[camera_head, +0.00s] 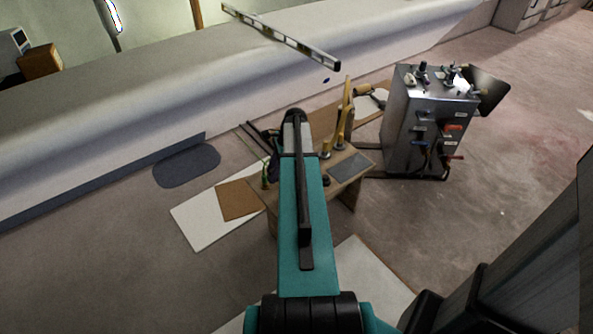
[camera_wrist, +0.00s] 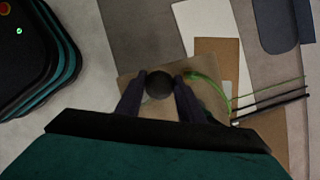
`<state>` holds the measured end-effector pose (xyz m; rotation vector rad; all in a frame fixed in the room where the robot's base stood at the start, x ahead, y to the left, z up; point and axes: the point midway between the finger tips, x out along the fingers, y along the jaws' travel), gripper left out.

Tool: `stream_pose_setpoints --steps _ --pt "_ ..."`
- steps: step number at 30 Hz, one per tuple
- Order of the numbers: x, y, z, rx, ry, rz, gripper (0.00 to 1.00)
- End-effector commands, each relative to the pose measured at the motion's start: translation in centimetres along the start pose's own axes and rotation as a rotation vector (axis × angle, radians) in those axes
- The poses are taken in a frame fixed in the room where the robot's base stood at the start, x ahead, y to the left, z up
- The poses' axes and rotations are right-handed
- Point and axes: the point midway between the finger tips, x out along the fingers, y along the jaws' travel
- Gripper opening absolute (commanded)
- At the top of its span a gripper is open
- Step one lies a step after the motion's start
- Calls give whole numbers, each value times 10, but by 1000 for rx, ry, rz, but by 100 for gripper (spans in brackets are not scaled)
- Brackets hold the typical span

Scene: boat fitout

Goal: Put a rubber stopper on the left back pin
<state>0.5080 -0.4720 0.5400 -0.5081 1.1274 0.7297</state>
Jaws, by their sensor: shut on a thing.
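My gripper (camera_wrist: 159,86) is shut on a round dark rubber stopper (camera_wrist: 159,84), which sits between the two fingertips in the wrist view. The stopper is above a small brown wooden table (camera_wrist: 129,83). In the head view my arm covers much of the same table (camera_head: 362,154), and the gripper and stopper are hidden behind it. A small dark round piece (camera_head: 326,181) lies on the table just right of my arm. Yellowish upright pieces (camera_head: 340,141) stand at the table's back right. I cannot make out the left back pin in either view.
A metal cabinet (camera_head: 398,125) with valves and handles stands right of the table. Green and black rods (camera_wrist: 270,104) reach beside the table. White and brown sheets (camera_head: 192,229) lie on the floor. A long white hull (camera_head: 150,100) runs behind.

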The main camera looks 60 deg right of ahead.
Motion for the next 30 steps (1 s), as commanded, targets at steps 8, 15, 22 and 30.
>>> stream_pose_setpoints --steps 8,15,22,30 --pt "2 10 93 -218 3 83 12" --pt "4 28 167 -400 2 154 12" --pt "6 52 236 -575 0 223 12" --pt "5 89 310 -780 -4 304 12"
